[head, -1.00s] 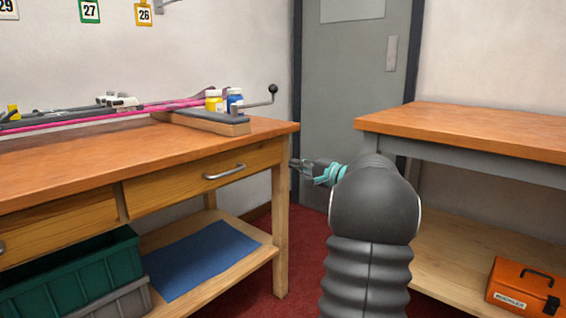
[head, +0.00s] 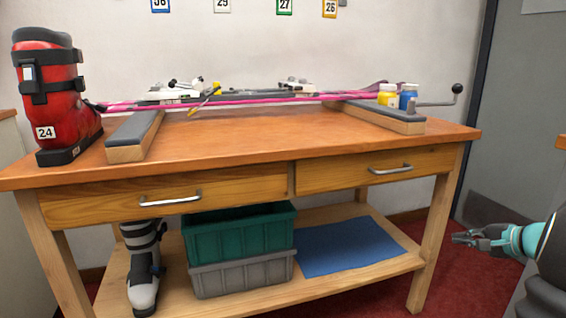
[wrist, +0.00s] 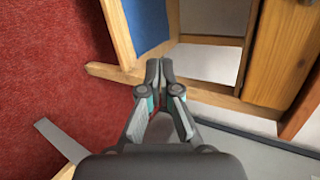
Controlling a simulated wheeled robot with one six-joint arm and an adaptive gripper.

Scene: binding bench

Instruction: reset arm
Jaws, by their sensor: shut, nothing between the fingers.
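My gripper (head: 462,238) shows at the right edge of the head view, to the right of the workbench's front right leg and apart from it. In the wrist view my gripper (wrist: 158,70) has its fingers together, shut with nothing between them. It points toward the bench's lower shelf frame and leg, with red carpet to the left. Most of my arm is outside the head view.
The wooden workbench (head: 250,158) holds a red ski boot (head: 60,100), pink skis (head: 240,102) and yellow and blue jars. Green (head: 240,228) and grey bins, a grey-white boot (head: 143,265) and a blue mat (head: 347,247) are on its lower shelf. Red carpet (head: 470,285) is clear at right.

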